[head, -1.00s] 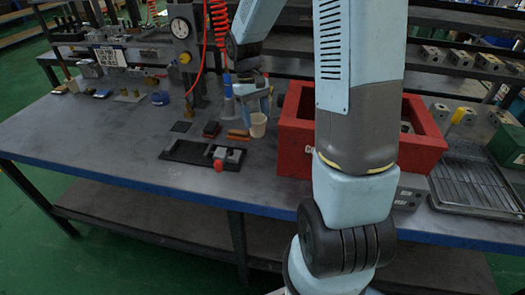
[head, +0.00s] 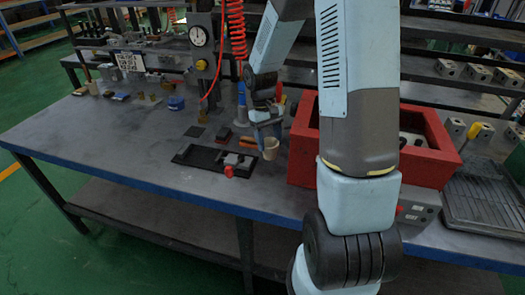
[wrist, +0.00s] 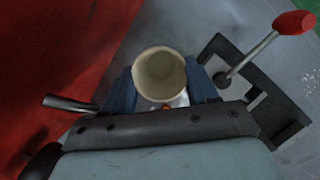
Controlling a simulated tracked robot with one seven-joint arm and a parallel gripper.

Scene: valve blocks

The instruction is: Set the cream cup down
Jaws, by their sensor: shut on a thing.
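The cream cup (head: 271,148) is held in my gripper (head: 268,128), near the left side of the red box. In the wrist view the cup (wrist: 160,74) shows its open mouth and sits between the two blue fingers of my gripper (wrist: 162,88), which touch it on both sides. The cup looks upright. I cannot tell whether its base touches the table (head: 120,140) or hangs just above it.
A red box (head: 304,158) stands right of the cup; its wall also fills the left of the wrist view (wrist: 50,60). A black fixture (head: 200,157) with a red-knobbed lever (head: 229,171) lies to the left. A gauge stand (head: 200,37) is behind. The table's left front is clear.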

